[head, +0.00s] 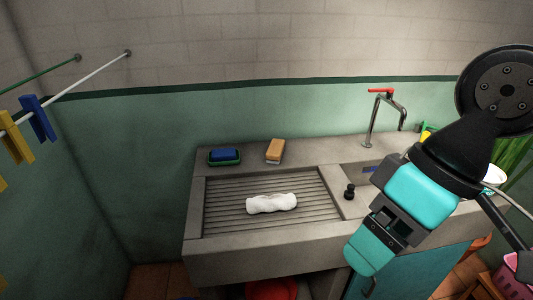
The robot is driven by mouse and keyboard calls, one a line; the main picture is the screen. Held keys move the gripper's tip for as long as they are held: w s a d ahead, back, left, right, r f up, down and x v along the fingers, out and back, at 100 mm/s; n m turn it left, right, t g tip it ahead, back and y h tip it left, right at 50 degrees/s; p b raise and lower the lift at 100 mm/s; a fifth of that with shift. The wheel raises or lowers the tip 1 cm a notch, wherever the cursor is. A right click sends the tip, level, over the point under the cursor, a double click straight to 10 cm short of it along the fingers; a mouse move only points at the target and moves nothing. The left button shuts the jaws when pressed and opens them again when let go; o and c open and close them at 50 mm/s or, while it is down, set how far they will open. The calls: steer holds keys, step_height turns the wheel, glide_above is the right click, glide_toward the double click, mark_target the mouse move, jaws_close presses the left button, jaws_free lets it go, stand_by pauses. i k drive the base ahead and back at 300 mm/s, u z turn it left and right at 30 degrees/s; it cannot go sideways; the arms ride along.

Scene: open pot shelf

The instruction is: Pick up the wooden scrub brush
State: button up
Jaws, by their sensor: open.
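The wooden scrub brush (275,151) appears as a small tan-orange block with a paler lower edge. It lies on the back ledge of the grey stone sink, near the middle. My gripper (390,226), teal and dark grey, hangs at the right over the front of the sink. It is open, and I see nothing held in it. It is well to the right of the brush and apart from it. My arm hides part of the basin and the right end of the sink.
A blue block in a green dish (224,161) sits left of the brush. A white cloth (271,203) lies on the ribbed washboard (225,215). A tap (373,120) with a red handle rises behind the basin. A small black object (349,191) stands beside the basin. Clothes pegs (38,118) hang at left.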

mark_target(274, 154)
steer(key=u, duration=0.15)
steer(key=i, duration=1.05)
